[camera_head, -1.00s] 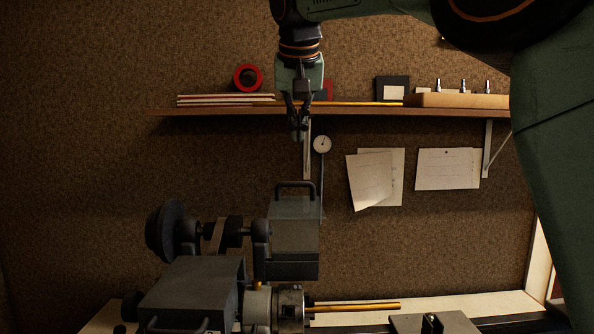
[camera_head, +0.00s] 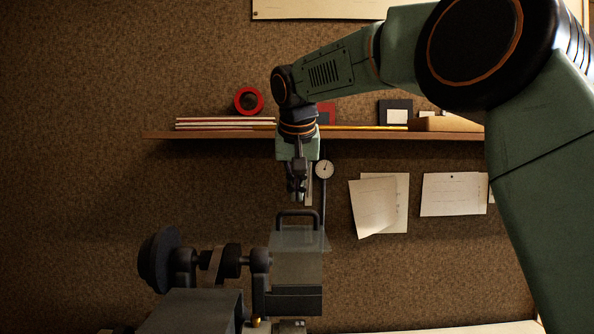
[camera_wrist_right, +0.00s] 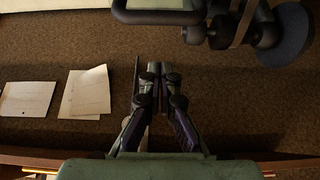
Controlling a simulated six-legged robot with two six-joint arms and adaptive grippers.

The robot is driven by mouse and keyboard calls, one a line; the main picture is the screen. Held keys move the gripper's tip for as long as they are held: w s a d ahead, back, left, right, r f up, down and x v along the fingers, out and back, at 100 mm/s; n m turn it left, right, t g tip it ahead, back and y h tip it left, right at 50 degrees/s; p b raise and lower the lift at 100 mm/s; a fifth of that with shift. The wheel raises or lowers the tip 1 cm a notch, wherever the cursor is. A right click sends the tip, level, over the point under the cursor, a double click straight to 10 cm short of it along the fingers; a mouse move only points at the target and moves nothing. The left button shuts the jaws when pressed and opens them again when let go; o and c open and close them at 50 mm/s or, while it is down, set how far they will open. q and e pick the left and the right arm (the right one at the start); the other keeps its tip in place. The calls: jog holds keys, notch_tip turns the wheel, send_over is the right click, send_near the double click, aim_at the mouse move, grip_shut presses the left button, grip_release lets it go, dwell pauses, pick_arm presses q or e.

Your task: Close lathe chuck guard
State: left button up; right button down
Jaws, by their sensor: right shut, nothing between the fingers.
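The chuck guard (camera_head: 297,252) stands raised above the lathe in the head view, a see-through panel with a dark lower block. A dark loop handle (camera_head: 297,213) rises from its top edge. The handle also shows at the top of the right wrist view (camera_wrist_right: 158,16). My right gripper (camera_head: 297,198) points down just above the handle, and its fingers look apart from it. The right wrist view shows its fingers (camera_wrist_right: 160,72) together and empty. The chuck (camera_head: 290,327) is mostly cut off at the bottom edge. My left gripper is not in view.
The lathe headstock (camera_head: 195,312) and a dark pulley (camera_head: 160,260) are left of the guard. A wall shelf (camera_head: 380,135) with a red tape roll (camera_head: 248,101) runs behind my right arm. A dial gauge (camera_head: 324,170) and papers (camera_head: 378,205) hang behind. Space right of the guard looks clear.

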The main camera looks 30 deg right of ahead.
aim_at(297, 229)
jog(key=s, duration=0.1)
jog(key=s+f, duration=0.1)
jog(key=shift+s+a+f+b, duration=0.2)
jog(key=shift+s+a+b, duration=0.1)
jog(key=shift+a, duration=0.1)
jog(key=shift+s+a, duration=0.25)
jog(key=shift+a, duration=0.25)
jog(key=shift+f, duration=0.1)
jog(key=shift+d, duration=0.3)
jog(key=shift+w+a+f, duration=0.1)
jog(key=shift+a, duration=0.2)
